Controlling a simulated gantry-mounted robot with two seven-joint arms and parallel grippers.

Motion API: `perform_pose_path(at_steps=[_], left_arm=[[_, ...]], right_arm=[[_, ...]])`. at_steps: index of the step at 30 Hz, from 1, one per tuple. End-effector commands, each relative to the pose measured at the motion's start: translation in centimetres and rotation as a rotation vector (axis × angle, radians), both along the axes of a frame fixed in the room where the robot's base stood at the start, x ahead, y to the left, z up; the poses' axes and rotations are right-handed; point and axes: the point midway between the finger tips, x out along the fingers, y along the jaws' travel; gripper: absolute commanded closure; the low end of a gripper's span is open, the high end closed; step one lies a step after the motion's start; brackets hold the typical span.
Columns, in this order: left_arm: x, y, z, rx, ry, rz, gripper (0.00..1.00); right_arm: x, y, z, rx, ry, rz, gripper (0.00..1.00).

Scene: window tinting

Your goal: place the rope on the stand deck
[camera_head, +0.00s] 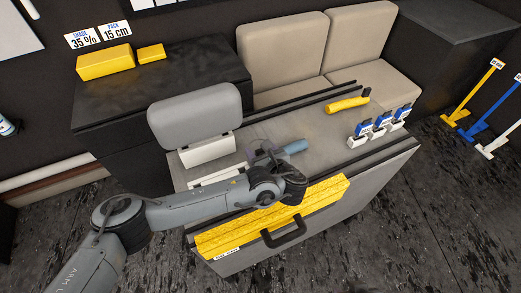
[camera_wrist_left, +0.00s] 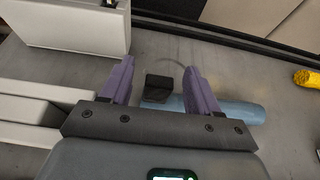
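No thing here is plainly a rope. A light blue cylinder (camera_head: 294,147) with a black block (camera_wrist_left: 158,88) beside it lies on the grey deck (camera_head: 310,128); the cylinder also shows in the left wrist view (camera_wrist_left: 238,111). A faint thin curved line lies on the deck just beyond them. My left gripper (camera_wrist_left: 164,70) is open, its purple fingers apart with the black block between them in that view. Whether they touch anything I cannot tell. In the head view my left wrist (camera_head: 268,190) hides part of the deck. My right gripper is not in view.
A grey padded block (camera_head: 197,115) and white pieces (camera_head: 208,150) stand left of the cylinder. A yellow tool (camera_head: 347,104) and several blue-and-white clips (camera_head: 380,126) are to the right. A yellow strip (camera_head: 225,236) and black handle (camera_head: 284,234) are at the front. The deck's middle is mostly clear.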

Motion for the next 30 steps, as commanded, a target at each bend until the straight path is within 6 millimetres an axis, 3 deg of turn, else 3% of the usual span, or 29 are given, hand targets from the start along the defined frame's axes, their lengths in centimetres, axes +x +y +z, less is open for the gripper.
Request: perform_pose_path(at_steps=[8,13,30], left_arm=[[0.0,0.0,0.2,0.0,0.0,0.0,0.39],[-1.0,-0.7,0.7,-0.002,0.0,-0.001,0.39],[-8.5,-4.9,4.2,-0.001,0.002,-0.002,0.39]], right_arm=[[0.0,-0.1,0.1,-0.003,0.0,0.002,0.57],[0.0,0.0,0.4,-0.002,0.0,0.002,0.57],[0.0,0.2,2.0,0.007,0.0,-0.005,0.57]])
